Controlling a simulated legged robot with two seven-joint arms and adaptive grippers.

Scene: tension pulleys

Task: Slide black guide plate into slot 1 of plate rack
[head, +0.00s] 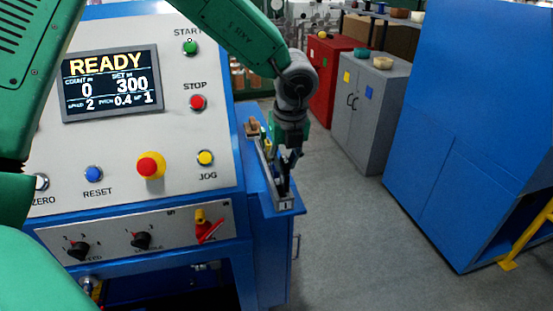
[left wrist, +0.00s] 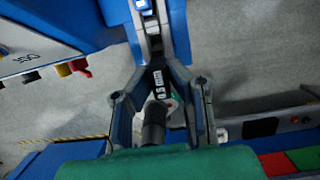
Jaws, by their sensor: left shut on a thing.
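My left gripper (head: 287,162) is low over the plate rack (head: 273,190), which stands on a blue side shelf of the machine. In the left wrist view the gripper (left wrist: 158,70) is shut on the black guide plate (left wrist: 159,84), marked "0.5 mm". The plate's far end points at the rack (left wrist: 150,25), which runs to the top edge. I cannot tell whether the plate's end is inside a slot or just above it. A "1" label (head: 285,205) is on the rack's near end. The right gripper is in neither view.
The machine's control panel (head: 130,120) with its buttons stands left of the rack. A grey cabinet (head: 370,110), a red cabinet (head: 327,75) and a large blue cabinet (head: 470,130) stand to the right. The grey floor (head: 350,230) between is clear.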

